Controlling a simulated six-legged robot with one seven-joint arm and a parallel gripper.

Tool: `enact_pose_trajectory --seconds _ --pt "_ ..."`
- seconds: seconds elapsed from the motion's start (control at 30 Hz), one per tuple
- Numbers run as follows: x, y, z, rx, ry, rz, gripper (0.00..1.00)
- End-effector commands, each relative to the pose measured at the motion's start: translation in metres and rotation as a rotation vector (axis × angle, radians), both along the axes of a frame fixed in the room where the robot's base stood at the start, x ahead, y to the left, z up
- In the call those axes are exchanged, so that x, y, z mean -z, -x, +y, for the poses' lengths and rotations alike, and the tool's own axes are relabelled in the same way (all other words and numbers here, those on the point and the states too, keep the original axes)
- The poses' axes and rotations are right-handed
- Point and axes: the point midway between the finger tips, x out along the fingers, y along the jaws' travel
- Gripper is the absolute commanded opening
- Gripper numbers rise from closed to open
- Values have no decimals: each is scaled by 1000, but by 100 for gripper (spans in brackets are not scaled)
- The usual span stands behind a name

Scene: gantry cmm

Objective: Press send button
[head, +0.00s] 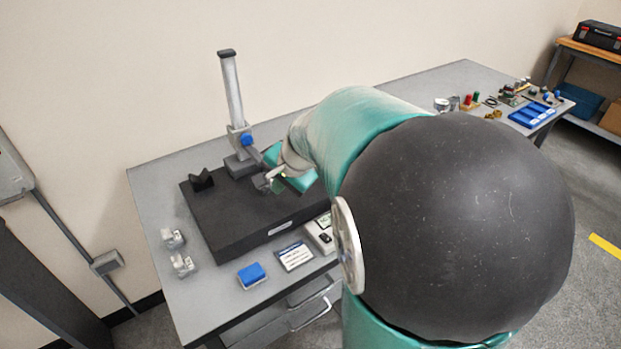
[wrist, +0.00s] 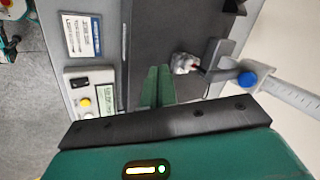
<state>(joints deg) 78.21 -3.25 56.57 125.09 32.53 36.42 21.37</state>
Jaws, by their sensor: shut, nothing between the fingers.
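A small light-grey box (wrist: 72,98) with a green display (wrist: 103,98), a yellow round button (wrist: 84,102) and a black part lies at the left of the wrist view. I cannot read which control is the send button. In the head view the box (head: 313,234) is partly hidden behind my arm. My gripper (wrist: 158,72) is shut and empty, its green fingers over the dark granite plate (wrist: 148,40). It is apart from the box, to its right in the wrist view.
A height gauge with a blue knob (head: 247,140) stands on the plate near my gripper. A black V-block (head: 201,180) is also on the plate. A printed card (head: 294,256) and a blue block (head: 251,274) lie at the table's front. A blue tray (head: 531,115) is far right.

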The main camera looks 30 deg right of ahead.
Motion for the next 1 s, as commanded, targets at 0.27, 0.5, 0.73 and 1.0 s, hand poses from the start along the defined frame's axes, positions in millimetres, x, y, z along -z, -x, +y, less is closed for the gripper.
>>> enact_pose_trajectory --seconds 0.27,0.5,0.73,1.0 --pt "22 22 -54 234 -183 12 0" --pt "31 43 -93 426 -340 -8 0" --pt "30 67 -128 604 -488 -53 0" --pt "23 89 -158 755 -619 -112 0"
